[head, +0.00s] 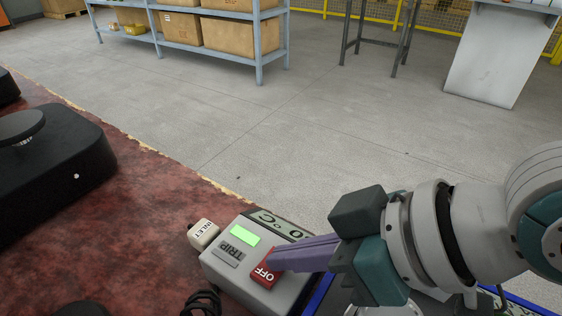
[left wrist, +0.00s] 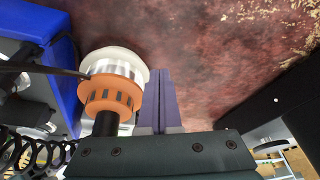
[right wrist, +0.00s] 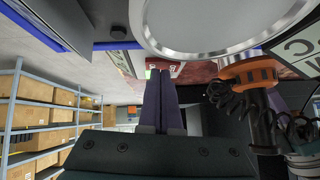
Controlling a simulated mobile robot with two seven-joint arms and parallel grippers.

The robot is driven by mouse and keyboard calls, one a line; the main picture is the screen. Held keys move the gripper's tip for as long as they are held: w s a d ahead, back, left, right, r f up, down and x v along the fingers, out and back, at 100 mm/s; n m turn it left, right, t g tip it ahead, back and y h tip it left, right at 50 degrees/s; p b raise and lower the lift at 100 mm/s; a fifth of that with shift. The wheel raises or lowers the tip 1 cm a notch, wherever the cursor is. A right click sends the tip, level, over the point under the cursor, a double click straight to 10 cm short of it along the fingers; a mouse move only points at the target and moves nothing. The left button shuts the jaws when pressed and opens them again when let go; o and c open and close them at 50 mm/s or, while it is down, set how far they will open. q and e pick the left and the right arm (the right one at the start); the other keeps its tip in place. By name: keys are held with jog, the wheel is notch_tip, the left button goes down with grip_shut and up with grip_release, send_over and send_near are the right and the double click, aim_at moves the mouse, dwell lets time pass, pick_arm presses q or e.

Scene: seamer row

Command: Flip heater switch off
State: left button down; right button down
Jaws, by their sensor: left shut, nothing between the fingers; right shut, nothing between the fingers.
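The grey heater box (head: 290,290) stands on the reddish surface at the bottom of the head view. It has a lit green display (head: 244,235), a grey TRIP plate (head: 228,253) and a red switch (head: 264,278) showing OFF. My right gripper (head: 277,261) is shut and empty, its purple fingertips at the red switch and covering part of it. I cannot tell whether they press on it. The right wrist view shows these shut fingers (right wrist: 160,75) pointing at the box. My left gripper (left wrist: 160,75) is shut and empty in its wrist view, outside the head view.
A white block labelled INLET (head: 203,233) sits beside the box, with a dark coiled cable (head: 202,302) below. An orange-and-white knob-like part (left wrist: 112,85) is close beside my left fingers. A black machine base (head: 55,165) stands left. Grey floor beyond is open up to shelving (head: 260,70).

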pick_arm(q)
jog(key=shift+r, duration=0.1)
